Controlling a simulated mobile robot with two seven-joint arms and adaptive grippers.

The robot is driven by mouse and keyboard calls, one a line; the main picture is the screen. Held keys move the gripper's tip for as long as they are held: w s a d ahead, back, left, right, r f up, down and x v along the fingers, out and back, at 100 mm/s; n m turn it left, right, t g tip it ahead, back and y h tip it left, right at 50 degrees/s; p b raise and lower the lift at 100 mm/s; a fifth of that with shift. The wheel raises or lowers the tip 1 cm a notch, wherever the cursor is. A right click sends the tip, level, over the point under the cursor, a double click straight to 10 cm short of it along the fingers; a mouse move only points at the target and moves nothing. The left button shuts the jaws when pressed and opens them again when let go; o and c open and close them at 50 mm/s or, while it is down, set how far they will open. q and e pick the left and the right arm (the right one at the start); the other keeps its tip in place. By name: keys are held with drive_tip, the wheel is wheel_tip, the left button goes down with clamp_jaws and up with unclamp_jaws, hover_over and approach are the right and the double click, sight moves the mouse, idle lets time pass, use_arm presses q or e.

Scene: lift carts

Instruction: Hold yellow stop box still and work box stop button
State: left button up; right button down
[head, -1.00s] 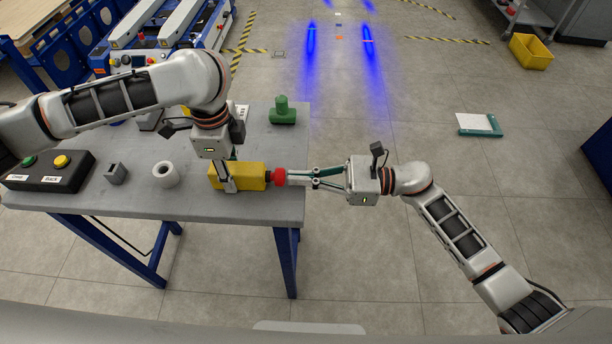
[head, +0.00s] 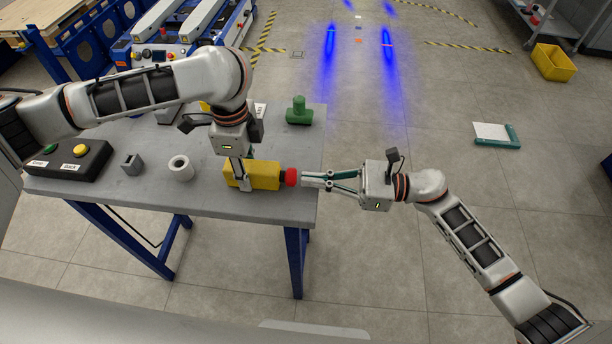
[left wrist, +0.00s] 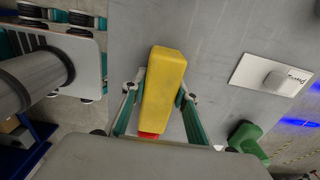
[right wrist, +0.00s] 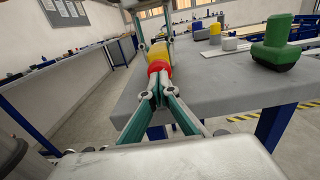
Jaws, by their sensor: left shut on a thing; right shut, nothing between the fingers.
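The yellow stop box (head: 254,175) lies on the grey table near its right edge. Its red button (head: 291,177) faces right, past the edge. My left gripper (head: 242,182) points down and is shut on the box. The left wrist view shows its fingers on both sides of the yellow body (left wrist: 163,92), with a bit of red (left wrist: 149,135) at the near end. My right gripper (head: 303,178) is shut and empty, level with the button and pointing at it. In the right wrist view its fingertips (right wrist: 159,80) are just before the button (right wrist: 158,66); I cannot tell whether they touch.
Floor right of the table is open, with a white-and-green tray (head: 495,134) and yellow bin (head: 553,62).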

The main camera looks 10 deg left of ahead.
use_arm(q)
drive_tip(key=shift+w+a, duration=0.1)
drive_tip(key=shift+a, duration=0.1)
use_arm(e)
drive_tip(key=d, duration=1.2)
drive_tip(key=shift+w+d, duration=0.15)
drive_tip(key=shift+w, duration=0.05)
use_arm(q)
drive_tip(key=o, duration=1.4)
drive_tip(key=shift+c, duration=0.2)
drive_tip(key=shift+r, duration=0.1)
